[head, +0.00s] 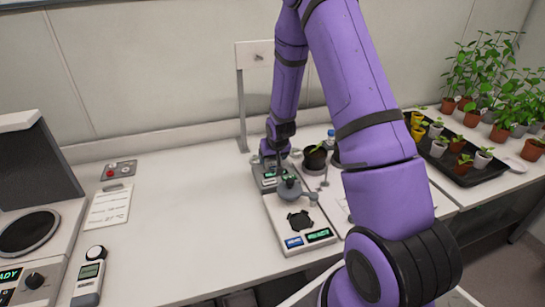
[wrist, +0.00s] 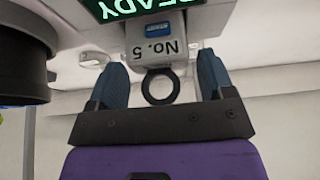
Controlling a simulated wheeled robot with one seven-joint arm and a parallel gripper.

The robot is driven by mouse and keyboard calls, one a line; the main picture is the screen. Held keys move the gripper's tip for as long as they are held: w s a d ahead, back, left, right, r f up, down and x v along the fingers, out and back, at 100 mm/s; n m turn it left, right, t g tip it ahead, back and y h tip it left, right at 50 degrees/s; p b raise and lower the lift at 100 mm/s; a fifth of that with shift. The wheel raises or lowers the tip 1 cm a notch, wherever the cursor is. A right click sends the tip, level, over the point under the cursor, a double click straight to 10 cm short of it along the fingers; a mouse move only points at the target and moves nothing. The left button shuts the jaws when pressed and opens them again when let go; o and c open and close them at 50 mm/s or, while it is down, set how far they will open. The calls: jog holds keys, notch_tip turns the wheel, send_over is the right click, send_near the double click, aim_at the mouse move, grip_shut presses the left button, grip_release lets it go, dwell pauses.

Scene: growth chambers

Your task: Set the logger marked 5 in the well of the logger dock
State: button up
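A green READY display (wrist: 135,8) is close by the logger in the wrist view. I cannot tell which device is the dock or whether the logger is seated.
A flat pale device with a dark cross-shaped recess (head: 300,220) and a READY display stands in front. A dark plant pot (head: 314,157) is close right of my gripper. A paper sheet (head: 110,206) and a handheld meter (head: 90,278) lie left. The bench between is clear.

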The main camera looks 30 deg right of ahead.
jog(key=shift+o, duration=0.7)
jog(key=v, duration=1)
jog(key=shift+r, duration=0.35)
jog(key=shift+s, duration=0.15)
